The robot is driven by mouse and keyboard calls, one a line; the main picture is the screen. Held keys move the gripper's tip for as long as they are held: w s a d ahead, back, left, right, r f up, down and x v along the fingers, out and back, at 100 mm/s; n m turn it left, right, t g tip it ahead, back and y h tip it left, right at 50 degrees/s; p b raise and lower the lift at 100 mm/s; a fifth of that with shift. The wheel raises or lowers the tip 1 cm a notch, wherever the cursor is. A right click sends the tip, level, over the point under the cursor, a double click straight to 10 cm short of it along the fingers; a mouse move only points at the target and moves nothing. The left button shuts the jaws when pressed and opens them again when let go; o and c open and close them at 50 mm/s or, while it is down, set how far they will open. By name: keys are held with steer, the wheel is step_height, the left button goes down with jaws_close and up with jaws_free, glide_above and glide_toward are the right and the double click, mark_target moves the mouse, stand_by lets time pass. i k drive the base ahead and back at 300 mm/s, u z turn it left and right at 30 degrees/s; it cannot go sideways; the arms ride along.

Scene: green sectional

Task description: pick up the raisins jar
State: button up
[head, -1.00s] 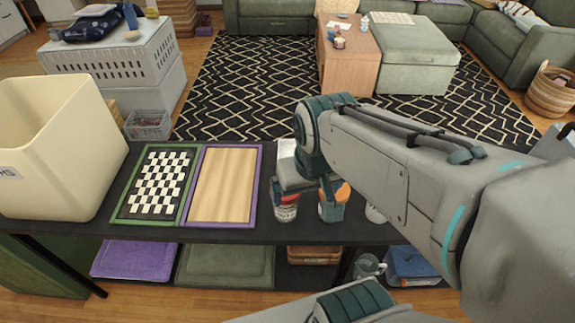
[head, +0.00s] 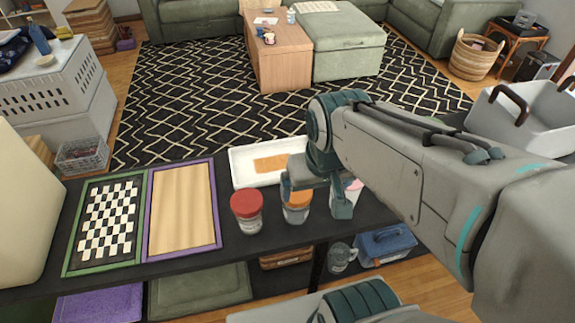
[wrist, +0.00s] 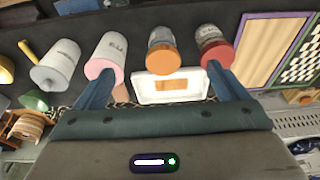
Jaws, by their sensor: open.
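Two clear glass jars stand upright on the dark table: one with a red lid (head: 246,212) and one with an orange lid (head: 296,205). I cannot read which label says raisins. My gripper (head: 316,198) is open and empty, its fingers pointing down at the orange-lidded jar. In the wrist view, the orange-lidded jar (wrist: 163,58) lies between the fingers of my gripper (wrist: 157,82). The red-lidded jar (wrist: 213,45) is close to the right finger, and a white container with a pink rim (wrist: 107,55) is close to the left finger. Contact cannot be told.
A white tray (head: 243,163) lies behind the jars. A purple-framed board (head: 182,208) and a checkered board (head: 108,222) are to the left. Another white container (wrist: 57,65) stands past the pink-rimmed one. A grey bin (head: 520,125) is at the right.

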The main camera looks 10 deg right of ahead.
mark_target(296, 217)
steer(key=u, duration=0.05)
steer(key=k, duration=1.1)
steer(key=z, duration=0.75)
steer(key=i, duration=1.2)
steer(key=u, duration=0.75)
